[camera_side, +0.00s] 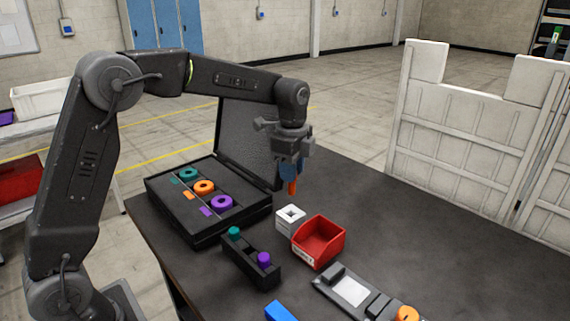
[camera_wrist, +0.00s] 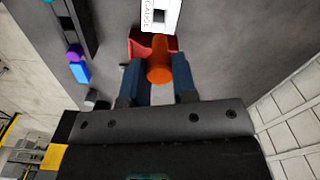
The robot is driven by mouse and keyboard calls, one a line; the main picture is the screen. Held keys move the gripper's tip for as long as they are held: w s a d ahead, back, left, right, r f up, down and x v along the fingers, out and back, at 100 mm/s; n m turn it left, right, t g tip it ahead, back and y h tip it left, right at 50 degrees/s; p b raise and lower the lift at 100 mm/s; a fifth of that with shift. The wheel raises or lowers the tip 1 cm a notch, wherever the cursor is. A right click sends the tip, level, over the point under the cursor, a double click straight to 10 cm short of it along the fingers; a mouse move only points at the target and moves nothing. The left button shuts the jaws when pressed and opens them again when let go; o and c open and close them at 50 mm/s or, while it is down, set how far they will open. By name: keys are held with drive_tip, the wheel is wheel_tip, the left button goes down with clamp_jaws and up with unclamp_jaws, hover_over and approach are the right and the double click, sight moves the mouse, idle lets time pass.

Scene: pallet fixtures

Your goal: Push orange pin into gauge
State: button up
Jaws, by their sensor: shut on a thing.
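My gripper (camera_side: 291,168) is shut on the orange pin (camera_side: 292,187), which hangs down below the blue fingers. In the wrist view the pin (camera_wrist: 158,62) shows between the fingers of my gripper (camera_wrist: 159,84). The gauge (camera_side: 290,220) is a small white block with a dark square opening in its top. It stands on the table below the pin, with clear air between them. In the wrist view the white gauge (camera_wrist: 163,14), with its lettering, is at the top edge, beyond the pin.
A red bin (camera_side: 320,253) stands right beside the gauge. A black holder (camera_side: 240,261) with teal and purple pins is in front. An open black case (camera_side: 175,215) with coloured rings lies left. A grey fixture (camera_side: 330,289) with an orange knob is at front right. The back-right table is clear.

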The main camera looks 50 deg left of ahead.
sight(291, 194)
drive_tip(key=shift+f, duration=2.3)
drive_tip(key=shift+f, duration=1.25)
drive_tip(key=o, duration=1.4)
drive_tip(key=shift+r, duration=0.1)
drive_tip(key=shift+r, duration=4.45)
clamp_jaws()
